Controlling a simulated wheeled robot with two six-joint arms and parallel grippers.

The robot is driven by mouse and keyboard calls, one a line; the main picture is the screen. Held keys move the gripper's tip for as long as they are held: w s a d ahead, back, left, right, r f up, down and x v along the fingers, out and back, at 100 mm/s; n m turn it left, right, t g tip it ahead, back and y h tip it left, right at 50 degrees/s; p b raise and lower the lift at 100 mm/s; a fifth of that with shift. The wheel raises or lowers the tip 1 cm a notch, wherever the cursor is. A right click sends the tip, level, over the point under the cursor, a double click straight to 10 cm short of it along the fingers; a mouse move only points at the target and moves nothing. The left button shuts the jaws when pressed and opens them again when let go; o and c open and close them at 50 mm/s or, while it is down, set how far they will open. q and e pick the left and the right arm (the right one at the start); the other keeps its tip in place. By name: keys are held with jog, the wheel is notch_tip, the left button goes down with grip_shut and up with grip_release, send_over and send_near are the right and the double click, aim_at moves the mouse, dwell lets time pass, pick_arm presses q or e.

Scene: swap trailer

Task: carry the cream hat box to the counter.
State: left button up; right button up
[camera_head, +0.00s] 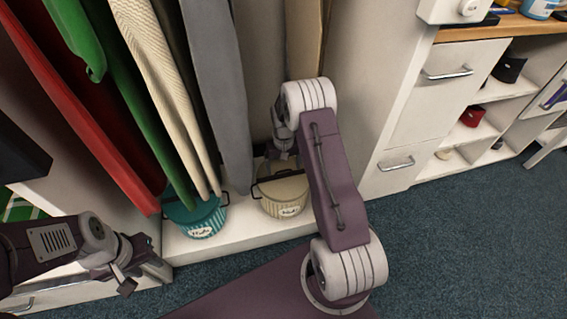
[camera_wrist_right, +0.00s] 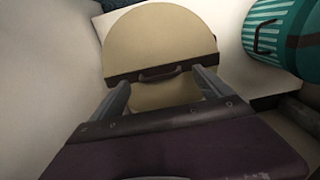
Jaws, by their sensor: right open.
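The cream hat box (camera_head: 284,198) stands on the white floor of the wardrobe, with a label on its front and dark side handles. My right gripper (camera_head: 281,152) is above its lid, partly hidden by my own arm. In the right wrist view the round cream lid (camera_wrist_right: 165,32) has a dark strap with a small handle. The open fingers of the right gripper (camera_wrist_right: 164,88) point at the strap, one on each side of the handle; I cannot tell whether they touch it. My left gripper (camera_head: 140,272) is low at the left, away from the box; its jaw opening is unclear.
A teal hat box (camera_head: 196,217) stands left of the cream one, under hanging red, green, cream and grey clothes (camera_head: 215,90). A white drawer unit with a wooden counter top (camera_head: 490,31) is at the right. The blue carpet (camera_head: 450,230) there is clear.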

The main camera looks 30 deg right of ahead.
jog(key=shift+f, duration=0.8)
pick_arm(q)
jog(key=shift+f, duration=0.45)
pick_arm(e)
jog(key=shift+r, duration=0.1)
